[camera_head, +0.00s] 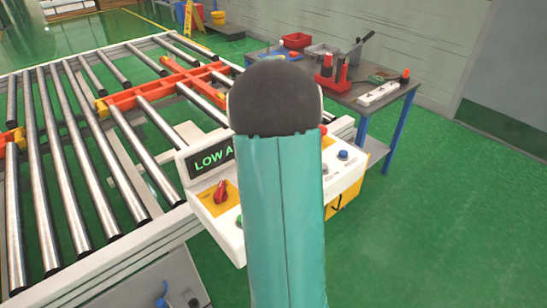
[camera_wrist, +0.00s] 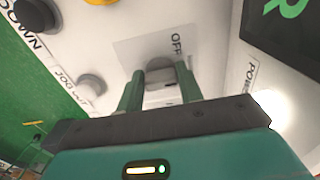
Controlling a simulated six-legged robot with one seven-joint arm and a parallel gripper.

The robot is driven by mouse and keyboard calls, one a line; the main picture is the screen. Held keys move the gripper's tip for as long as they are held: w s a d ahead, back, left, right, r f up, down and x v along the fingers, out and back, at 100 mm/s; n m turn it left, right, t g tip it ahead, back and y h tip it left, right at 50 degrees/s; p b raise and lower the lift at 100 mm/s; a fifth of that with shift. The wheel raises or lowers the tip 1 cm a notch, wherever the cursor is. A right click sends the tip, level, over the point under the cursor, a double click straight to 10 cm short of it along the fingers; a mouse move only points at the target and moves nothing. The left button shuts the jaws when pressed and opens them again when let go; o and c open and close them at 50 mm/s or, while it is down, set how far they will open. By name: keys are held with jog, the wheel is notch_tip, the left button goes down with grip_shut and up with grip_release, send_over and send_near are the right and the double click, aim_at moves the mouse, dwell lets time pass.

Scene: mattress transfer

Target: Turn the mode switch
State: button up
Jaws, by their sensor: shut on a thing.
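The mode switch (camera_wrist: 160,66) shows in the wrist view as a grey knob on a pale plate with the letters "OFF" beside it. My gripper (camera_wrist: 158,78) has its two green fingers on either side of the knob and is shut on it. The control panel (camera_head: 213,226) is a white box at the edge of the roller conveyor. In the head view my teal arm hides the middle of the panel, the grey knob and my gripper. A red rotary switch (camera_head: 221,192) on a yellow plate shows left of my arm.
A dark screen (camera_head: 208,161) reading "LOW A" stands at the panel's back left. Blue (camera_head: 343,155) and grey buttons lie to the right. The roller conveyor (camera_head: 85,150) fills the left. A tool table (camera_head: 345,92) stands behind. Green floor is clear at right.

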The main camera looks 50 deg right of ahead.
jog(key=shift+r, duration=0.1)
jog(key=o, duration=1)
notch_tip(320, 180, up, 14)
jog(key=shift+f, duration=0.1)
dwell(0.4)
